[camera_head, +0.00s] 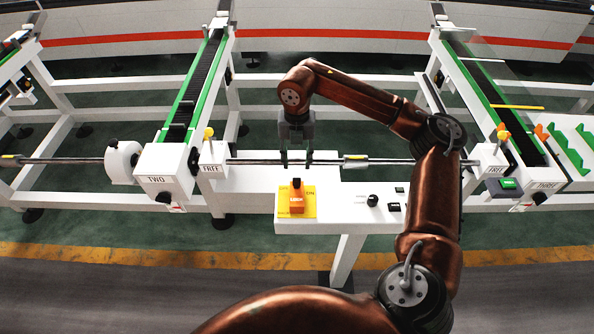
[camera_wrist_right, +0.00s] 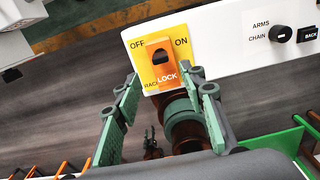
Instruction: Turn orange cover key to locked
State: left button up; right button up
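The orange cover (camera_head: 296,198) marked LOCK sits on a yellow plate (camera_head: 311,208) on the white panel. In the right wrist view, the orange cover (camera_wrist_right: 159,66) has a dark opening or key part in its upper middle. The yellow plate (camera_wrist_right: 137,58) reads OFF on the left and ON on the right. My right gripper (camera_head: 296,164) hangs fingers down, behind and above the cover in the head view. In the wrist view its fingers (camera_wrist_right: 165,84) are spread with nothing between them, apart from the cover. The key's exact angle is unclear. My left gripper is out of view.
A black ARMS/CHAIN knob (camera_wrist_right: 281,34) and a BACK button (camera_wrist_right: 308,35) sit right of the cover on the white panel (camera_head: 345,208). A metal bar (camera_head: 260,161) runs behind the panel. Green-edged chain rails (camera_head: 195,90) stand left and right. My right arm covers the panel's right end.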

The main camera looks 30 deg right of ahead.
jog(key=shift+r, duration=1.35)
